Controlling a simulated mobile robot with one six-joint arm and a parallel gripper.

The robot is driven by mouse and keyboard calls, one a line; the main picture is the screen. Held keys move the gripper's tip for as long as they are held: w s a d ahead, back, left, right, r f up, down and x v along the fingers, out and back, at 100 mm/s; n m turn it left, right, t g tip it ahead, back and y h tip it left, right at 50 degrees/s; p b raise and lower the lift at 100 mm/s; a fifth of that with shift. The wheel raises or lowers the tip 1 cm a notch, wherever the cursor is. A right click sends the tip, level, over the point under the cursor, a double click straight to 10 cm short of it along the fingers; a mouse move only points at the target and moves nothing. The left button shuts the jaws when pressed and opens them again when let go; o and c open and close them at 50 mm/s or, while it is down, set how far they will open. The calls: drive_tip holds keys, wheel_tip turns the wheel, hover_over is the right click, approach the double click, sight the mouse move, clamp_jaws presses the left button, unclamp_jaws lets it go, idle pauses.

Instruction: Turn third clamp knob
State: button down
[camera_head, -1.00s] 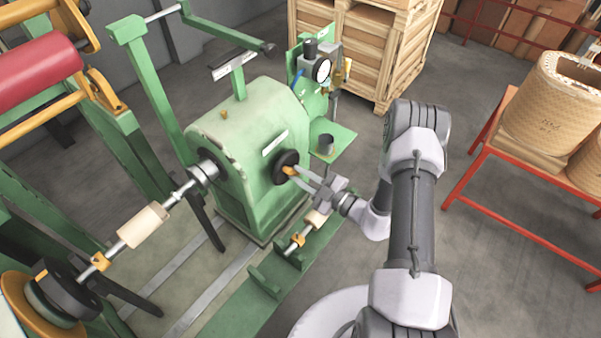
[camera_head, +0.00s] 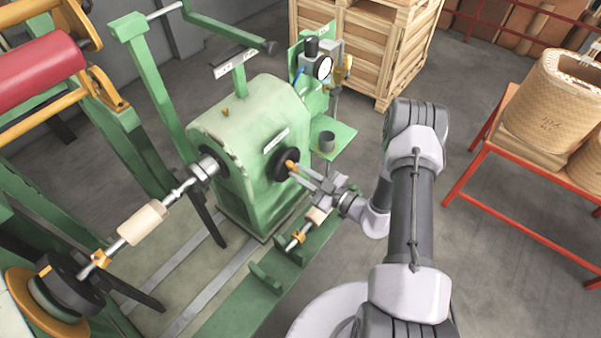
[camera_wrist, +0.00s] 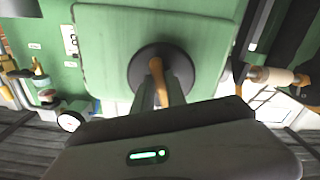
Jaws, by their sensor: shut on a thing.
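The orange clamp knob (camera_head: 290,165) sits at the centre of a round black disc (camera_head: 281,171) on the end face of the green machine housing (camera_head: 245,125). My gripper (camera_head: 293,172) is shut on this knob. In the wrist view the knob (camera_wrist: 161,88) stands upright and narrow in front of the black disc (camera_wrist: 180,65). I cannot tell from these frames which knob in the row of clamps this is.
A pressure gauge (camera_head: 323,67) and a green shelf with a dark cup (camera_head: 326,141) stand just right of the housing. A shaft with a beige roller (camera_head: 143,222) runs out on the left. A red-framed table (camera_head: 478,150) with a wound coil (camera_head: 553,105) is at the right.

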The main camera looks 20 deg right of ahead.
drive_tip(key=c, duration=1.4)
unclamp_jaws()
drive_tip(key=shift+o, duration=0.2)
drive_tip(key=v, duration=1.7)
drive_tip(key=shift+s, duration=0.25)
drive_tip(key=shift+r, duration=0.1)
